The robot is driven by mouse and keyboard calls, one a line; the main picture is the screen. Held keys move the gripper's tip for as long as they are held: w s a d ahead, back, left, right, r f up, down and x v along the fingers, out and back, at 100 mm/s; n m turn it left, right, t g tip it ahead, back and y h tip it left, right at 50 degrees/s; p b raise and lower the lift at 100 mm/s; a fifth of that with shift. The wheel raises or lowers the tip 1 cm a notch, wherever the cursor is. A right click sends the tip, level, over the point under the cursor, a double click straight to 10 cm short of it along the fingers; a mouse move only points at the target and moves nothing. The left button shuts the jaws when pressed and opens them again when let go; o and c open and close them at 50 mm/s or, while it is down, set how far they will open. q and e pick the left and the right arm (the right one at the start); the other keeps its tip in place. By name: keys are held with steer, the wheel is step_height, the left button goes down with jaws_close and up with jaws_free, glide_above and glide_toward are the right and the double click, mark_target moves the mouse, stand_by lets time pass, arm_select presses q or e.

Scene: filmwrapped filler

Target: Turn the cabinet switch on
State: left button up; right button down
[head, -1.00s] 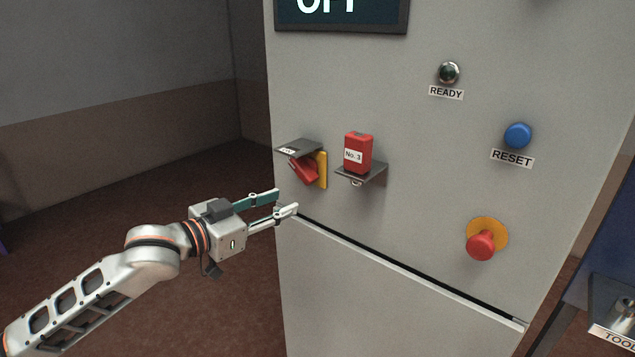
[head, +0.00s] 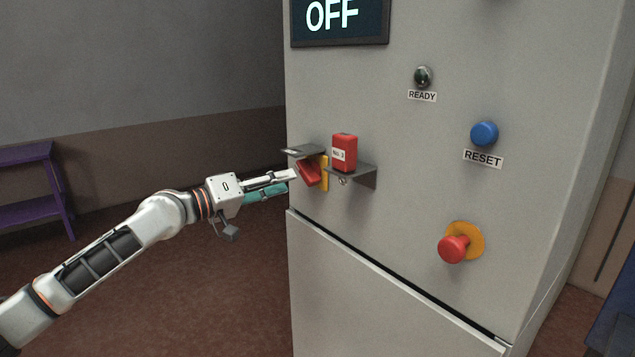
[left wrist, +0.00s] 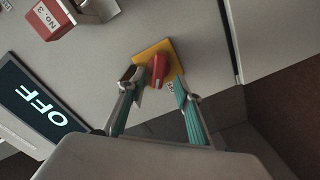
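The cabinet switch has a red handle (head: 310,174) on a yellow plate (head: 324,174), under a small dark hood at the cabinet's left edge. In the left wrist view the red handle (left wrist: 159,69) stands on the yellow plate (left wrist: 158,48). My left gripper (head: 290,181) is just left of the handle in the head view. In the left wrist view the left gripper (left wrist: 158,88) is open, its fingers spread to either side of the handle. Contact cannot be made out. The display (head: 344,17) reads OFF. My right gripper is out of view.
A purple bench (head: 35,212) stands far left.

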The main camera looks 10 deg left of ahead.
mark_target(302, 175)
arm_select(q)
steer(key=shift+n, duration=0.5)
steer(key=x, duration=0.7)
steer(key=shift+w+r, duration=0.25)
steer(key=shift+w, duration=0.25)
jaws_close()
